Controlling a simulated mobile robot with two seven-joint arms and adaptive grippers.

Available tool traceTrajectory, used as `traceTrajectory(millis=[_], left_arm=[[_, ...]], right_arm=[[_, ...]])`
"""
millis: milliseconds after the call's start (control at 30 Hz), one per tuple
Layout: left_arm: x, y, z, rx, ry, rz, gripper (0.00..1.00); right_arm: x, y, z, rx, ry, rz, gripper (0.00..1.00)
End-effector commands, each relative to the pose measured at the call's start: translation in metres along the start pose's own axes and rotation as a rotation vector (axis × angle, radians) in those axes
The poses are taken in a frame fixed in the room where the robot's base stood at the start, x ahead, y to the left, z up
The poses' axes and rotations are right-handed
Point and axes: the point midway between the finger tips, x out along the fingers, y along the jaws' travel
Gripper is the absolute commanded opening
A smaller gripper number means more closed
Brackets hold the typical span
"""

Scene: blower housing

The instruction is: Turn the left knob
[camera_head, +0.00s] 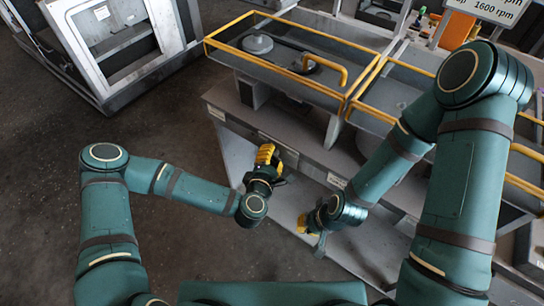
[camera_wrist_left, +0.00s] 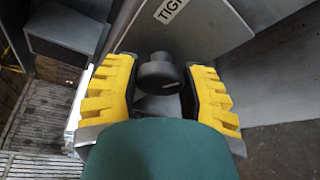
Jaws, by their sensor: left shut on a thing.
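The left knob (camera_wrist_left: 158,72) is a dark grey round knob with a light mark on its side. It is in the left wrist view, in front of a light grey panel with a partly visible label starting "TIG". My left gripper (camera_head: 267,156) is at the front of the grey workbench in the head view. Its yellow-padded fingers (camera_wrist_left: 162,80) are on both sides of the knob, shut on it. In the head view the gripper hides the knob. My right gripper (camera_head: 311,224) is lower and to the right, near the bench's lower shelf; whether it is open does not show.
The grey bench (camera_head: 310,150) carries trays with yellow rails (camera_head: 275,62). A round grey part (camera_head: 257,44) lies in the left tray. A grey machine frame (camera_head: 120,45) stands at the upper left. The dark floor between it and the bench is clear.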

Motion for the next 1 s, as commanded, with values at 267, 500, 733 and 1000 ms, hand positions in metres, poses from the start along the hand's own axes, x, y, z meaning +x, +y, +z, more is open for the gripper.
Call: traceTrajectory(millis=[267, 500, 733, 1000], left_arm=[[0.000, 0.001, 0.000, -0.001, 0.001, 0.001, 0.76], [-0.007, 0.000, 0.000, -0.001, 0.000, -0.001, 0.76], [-0.043, 0.000, 0.000, -0.002, 0.000, -0.001, 0.76], [-0.072, 0.000, 0.000, -0.001, 0.001, 0.001, 0.76]], right_arm=[[0.000, 0.000, 0.000, 0.000, 0.000, 0.000, 0.00], [0.000, 0.000, 0.000, 0.000, 0.000, 0.000, 0.00], [0.000, 0.000, 0.000, 0.000, 0.000, 0.000, 0.00], [0.000, 0.000, 0.000, 0.000, 0.000, 0.000, 0.00]])
